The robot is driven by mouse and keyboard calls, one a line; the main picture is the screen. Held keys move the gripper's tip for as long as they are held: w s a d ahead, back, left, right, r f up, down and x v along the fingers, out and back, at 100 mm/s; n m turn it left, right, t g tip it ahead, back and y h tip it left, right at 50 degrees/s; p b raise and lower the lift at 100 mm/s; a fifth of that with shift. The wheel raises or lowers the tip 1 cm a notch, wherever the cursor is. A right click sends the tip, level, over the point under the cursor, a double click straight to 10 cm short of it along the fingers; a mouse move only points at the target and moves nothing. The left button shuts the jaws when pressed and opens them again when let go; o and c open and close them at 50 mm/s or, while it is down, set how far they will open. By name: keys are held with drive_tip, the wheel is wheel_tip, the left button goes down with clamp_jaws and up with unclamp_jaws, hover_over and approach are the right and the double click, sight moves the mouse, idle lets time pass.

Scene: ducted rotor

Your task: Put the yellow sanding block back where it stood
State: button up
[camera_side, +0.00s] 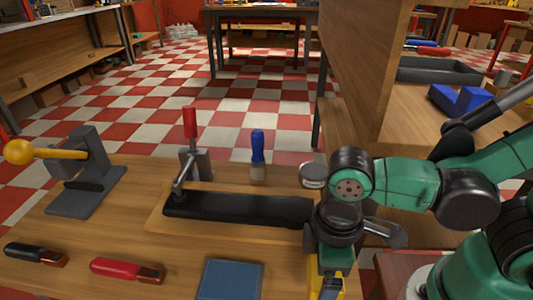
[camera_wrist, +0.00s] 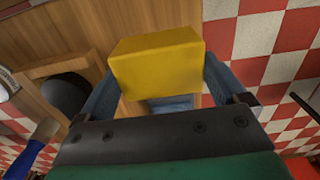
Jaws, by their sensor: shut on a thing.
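The yellow sanding block (camera_wrist: 157,62) sits between the two fingers of my gripper (camera_wrist: 160,88) in the wrist view. My gripper is shut on it. In the side view my gripper (camera_side: 328,280) points down at the front right of the wooden bench, and part of the yellow block shows at the bottom edge. The gap between block and bench top cannot be told. A flat blue pad (camera_side: 230,280) lies on the bench left of my gripper.
A long black strip (camera_side: 240,208) lies on a board behind, under a red-handled clamp (camera_side: 190,125). A blue-handled brush (camera_side: 258,155) and a round tin (camera_side: 313,175) stand behind it. Black-handled (camera_side: 35,254) and red-handled (camera_side: 127,270) tools lie front left. A yellow-knobbed lever (camera_side: 60,152) stands far left.

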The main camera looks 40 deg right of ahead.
sight(322, 279)
drive_tip(key=shift+f, duration=1.6)
drive_tip(key=shift+f, duration=0.2)
drive_tip(key=o, duration=1)
drive_tip(key=shift+r, duration=0.1)
drive_tip(key=shift+r, duration=5.95)
drive_tip(key=w+d+m+t, duration=0.7)
drive_tip(key=w+d+m, duration=0.2)
drive_tip(key=w+d, duration=0.1)
drive_tip(key=shift+d+f, duration=0.15)
drive_tip(key=shift+d, duration=0.3)
